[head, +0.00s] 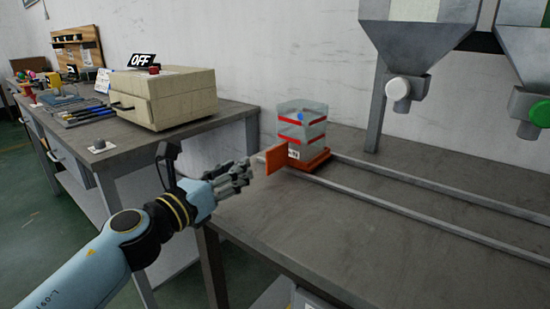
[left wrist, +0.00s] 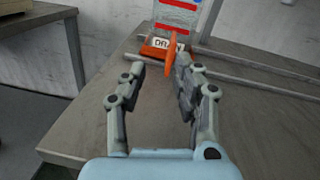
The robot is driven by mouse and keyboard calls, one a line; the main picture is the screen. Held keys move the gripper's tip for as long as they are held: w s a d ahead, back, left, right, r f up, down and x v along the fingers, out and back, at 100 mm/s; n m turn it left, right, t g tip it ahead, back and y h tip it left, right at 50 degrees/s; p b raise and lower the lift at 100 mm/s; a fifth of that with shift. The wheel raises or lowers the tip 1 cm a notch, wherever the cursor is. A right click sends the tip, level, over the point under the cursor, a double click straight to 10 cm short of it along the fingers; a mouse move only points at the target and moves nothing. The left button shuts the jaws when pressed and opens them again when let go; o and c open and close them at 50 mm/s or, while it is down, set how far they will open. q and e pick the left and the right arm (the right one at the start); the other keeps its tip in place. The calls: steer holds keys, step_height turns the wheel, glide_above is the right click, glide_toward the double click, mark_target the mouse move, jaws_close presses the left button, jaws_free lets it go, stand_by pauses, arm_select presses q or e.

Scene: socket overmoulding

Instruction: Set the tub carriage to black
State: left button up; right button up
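The tub carriage (head: 318,163) is an orange base at the left end of two rails on the bench. It bears a clear tub (head: 302,130) with red bands and a blue spot. An upright orange plate (head: 275,158) sticks out at its left side. In the left wrist view the carriage (left wrist: 152,50) shows a white label whose visible letters read "DRA". My left gripper (head: 246,174) is open, just left of the plate. In the left wrist view the plate (left wrist: 170,52) appears between the fingertips, close to the right finger; I cannot tell whether they touch. My right gripper is out of view.
The rails (head: 440,222) run right along the bench (head: 330,245). Metal hoppers hang above, one with a white knob (head: 397,88), one with a green knob (head: 540,112). A beige box (head: 165,95) with an "OFF" sign stands on the left bench. The front bench surface is clear.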

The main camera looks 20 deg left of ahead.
mark_target(288, 150)
arm_select(q)
steer(key=shift+w+d+f+m+g+h, duration=0.2)
steer(key=shift+d+m+h, duration=0.1)
steer(key=shift+m, duration=0.25)
steer(key=shift+w+d+f+m+g+h, duration=0.1)
steer(key=shift+d+f+m+h, duration=0.15)
steer(key=shift+m, duration=0.3)
steer(key=shift+w+d+f+m, duration=0.1)
steer(key=shift+w+d+m, duration=0.1)
steer(key=shift+d+m, duration=0.1)
steer(key=b+x, duration=0.1)
steer(key=x, duration=0.9)
steer(key=shift+d+f, duration=0.1)
steer(key=shift+d, duration=0.05)
jaws_close()
